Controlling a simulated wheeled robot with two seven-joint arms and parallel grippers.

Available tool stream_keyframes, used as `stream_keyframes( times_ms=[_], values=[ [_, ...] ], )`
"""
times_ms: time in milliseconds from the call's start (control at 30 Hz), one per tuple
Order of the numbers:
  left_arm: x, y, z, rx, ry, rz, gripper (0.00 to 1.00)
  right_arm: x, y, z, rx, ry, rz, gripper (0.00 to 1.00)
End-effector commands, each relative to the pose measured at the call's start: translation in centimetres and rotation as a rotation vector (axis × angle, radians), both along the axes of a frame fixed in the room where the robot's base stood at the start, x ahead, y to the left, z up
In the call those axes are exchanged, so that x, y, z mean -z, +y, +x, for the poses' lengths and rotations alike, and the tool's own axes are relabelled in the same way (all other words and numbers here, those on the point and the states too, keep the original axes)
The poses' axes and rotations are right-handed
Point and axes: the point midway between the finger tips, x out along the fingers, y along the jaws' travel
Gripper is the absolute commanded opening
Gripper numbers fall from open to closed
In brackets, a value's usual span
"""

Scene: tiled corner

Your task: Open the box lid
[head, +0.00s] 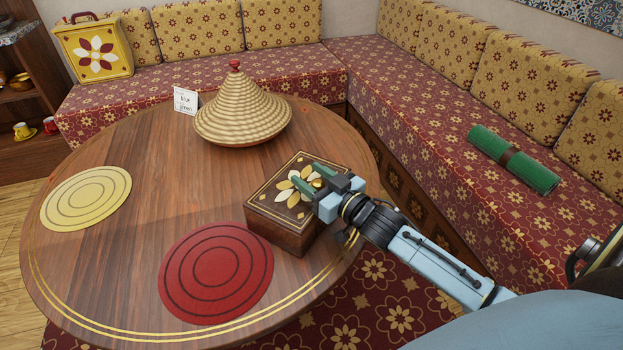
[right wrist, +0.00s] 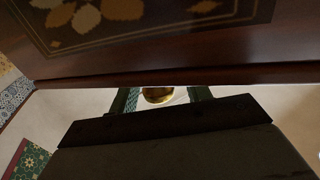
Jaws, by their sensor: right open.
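The wooden box (head: 275,226) stands on the round table near its right edge. Its lid (head: 283,185) is down and carries a cream and gold flower inlay. A brass knob (head: 317,183) shows at the lid, next to my right gripper's fingers. My right gripper (head: 309,176) is open, its green fingers reaching over the lid from the right. In the right wrist view the knob (right wrist: 158,95) shows between the two spread fingers (right wrist: 161,98); I cannot tell whether they touch it. My left gripper is not in view.
A woven cone-shaped cover (head: 240,110) stands behind the box, beside a small card (head: 186,101). A red round mat (head: 216,272) lies just left of the box, and a yellow mat (head: 86,198) further left. The middle of the table (head: 165,190) is clear. A patterned bench (head: 430,110) runs along the right.

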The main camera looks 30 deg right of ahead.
Motion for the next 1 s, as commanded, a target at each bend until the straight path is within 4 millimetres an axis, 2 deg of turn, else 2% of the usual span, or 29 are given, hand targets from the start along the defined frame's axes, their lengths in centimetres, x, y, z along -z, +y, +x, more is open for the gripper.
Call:
stream_keyframes(
  times_ms=[300,667,1000],
  values=[
    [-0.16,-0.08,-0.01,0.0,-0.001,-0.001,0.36,-0.02,0.06,0.21,0.0,0.0,0.0,0.48],
    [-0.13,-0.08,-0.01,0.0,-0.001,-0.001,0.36,-0.02,0.05,0.19,0.0,0.0,0.0,0.01],
    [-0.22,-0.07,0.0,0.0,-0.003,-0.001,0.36,-0.11,0.05,0.19,0.0,0.004,-0.002,0.0]
  ],
)
